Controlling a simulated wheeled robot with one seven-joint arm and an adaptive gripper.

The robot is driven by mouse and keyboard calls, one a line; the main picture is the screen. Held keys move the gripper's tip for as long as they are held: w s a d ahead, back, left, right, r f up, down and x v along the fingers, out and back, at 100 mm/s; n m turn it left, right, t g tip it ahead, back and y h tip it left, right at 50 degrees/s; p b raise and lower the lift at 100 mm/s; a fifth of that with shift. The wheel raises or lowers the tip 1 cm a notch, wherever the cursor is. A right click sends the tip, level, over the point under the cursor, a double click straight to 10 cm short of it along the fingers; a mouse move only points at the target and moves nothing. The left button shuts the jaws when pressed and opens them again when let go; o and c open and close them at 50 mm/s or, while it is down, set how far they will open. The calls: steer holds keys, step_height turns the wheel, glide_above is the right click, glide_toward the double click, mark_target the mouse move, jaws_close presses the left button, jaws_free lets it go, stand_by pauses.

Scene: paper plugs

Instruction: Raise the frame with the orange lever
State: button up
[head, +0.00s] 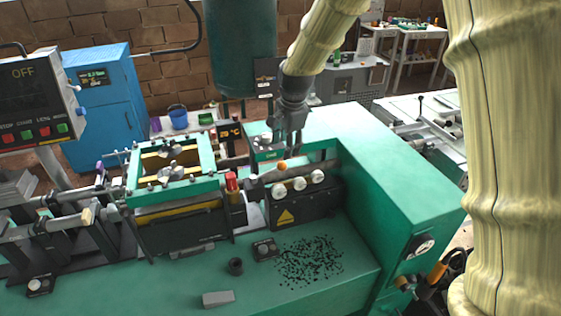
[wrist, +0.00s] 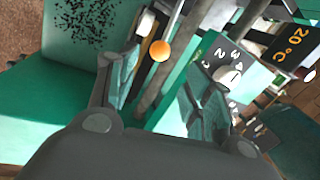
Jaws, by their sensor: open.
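The orange lever's ball knob (head: 283,166) shows just below my gripper (head: 286,148) in the head view. In the wrist view the orange knob (wrist: 160,50) lies between the two spread fingers of my gripper (wrist: 166,72), near their tips. The fingers are open and no contact with the knob can be made out. The lever's stem is mostly hidden. A green frame (head: 133,180) with yellow bars lies flat on the machine to the left of the knob. I cannot tell how the lever joins it.
A red-capped cylinder (head: 231,182) stands left of the knob. A black block with white knobs (head: 300,203) is just below it. The tall green housing (head: 400,175) is close on the right. A temperature display (head: 230,131) stands behind. Black bits (head: 308,262) lie on the green bench.

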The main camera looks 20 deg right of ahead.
mark_target(283, 162)
steer(key=f, duration=0.2)
steer(key=f+p, duration=0.1)
steer(key=w+f+p, duration=0.1)
steer(key=f, duration=0.1)
steer(key=shift+a+f, duration=0.3)
steer(key=shift+f+p, duration=0.45)
steer(key=shift+f, duration=0.35)
steer(key=shift+w+f+p, duration=0.15)
steer(key=shift+f+p, duration=0.05)
steer(key=shift+f, duration=0.45)
steer(key=shift+w+f+p, duration=0.15)
steer(key=shift+f+p, duration=0.05)
steer(key=shift+f, duration=0.4)
jaws_close()
